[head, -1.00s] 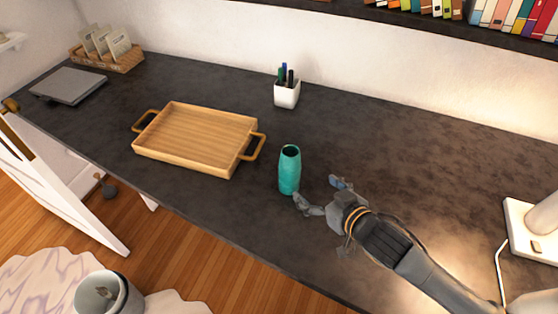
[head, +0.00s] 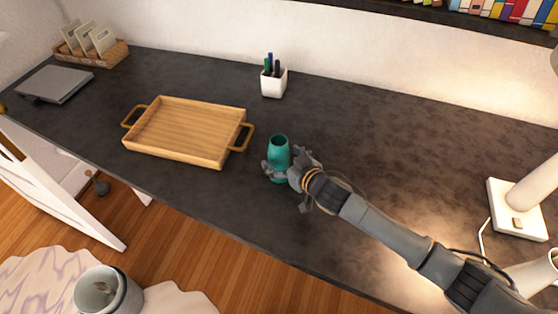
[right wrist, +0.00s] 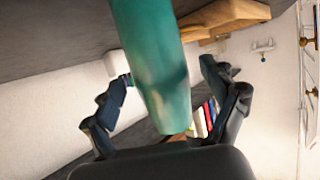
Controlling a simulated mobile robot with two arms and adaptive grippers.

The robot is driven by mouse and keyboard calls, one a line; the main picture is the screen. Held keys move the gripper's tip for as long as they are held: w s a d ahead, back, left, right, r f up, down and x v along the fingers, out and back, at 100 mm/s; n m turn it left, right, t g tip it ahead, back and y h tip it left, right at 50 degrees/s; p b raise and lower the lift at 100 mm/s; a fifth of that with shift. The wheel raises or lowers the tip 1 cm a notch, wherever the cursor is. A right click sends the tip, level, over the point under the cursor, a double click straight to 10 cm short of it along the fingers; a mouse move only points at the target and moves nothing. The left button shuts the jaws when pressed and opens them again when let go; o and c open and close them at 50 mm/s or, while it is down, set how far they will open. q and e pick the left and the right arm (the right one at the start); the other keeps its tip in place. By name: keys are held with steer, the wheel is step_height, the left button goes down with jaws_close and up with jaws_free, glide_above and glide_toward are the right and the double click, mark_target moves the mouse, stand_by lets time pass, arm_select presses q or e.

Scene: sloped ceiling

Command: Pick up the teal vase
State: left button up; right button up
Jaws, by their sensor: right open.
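The teal vase (head: 279,149) stands upright on the dark desk, just right of the wooden tray. My right gripper (head: 281,168) is at the vase, with one finger in front of it and the other at its far right side. In the right wrist view the vase (right wrist: 153,62) fills the middle, between the two spread fingers of the open gripper (right wrist: 170,108). Gaps show between the vase and both fingers there. The lower part of the vase is partly hidden by the near finger in the head view. My left gripper is not in view.
A wooden tray (head: 185,131) with handles lies left of the vase, one handle close to it. A white pen cup (head: 274,83) stands behind. A white lamp base (head: 516,208) is at the right. The desk (head: 385,150) behind my right arm is clear.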

steer(key=shift+x, duration=1.05)
steer(key=shift+s, duration=0.1)
steer(key=c, duration=1.3)
steer(key=shift+c, duration=0.7)
steer(key=shift+r, duration=0.2)
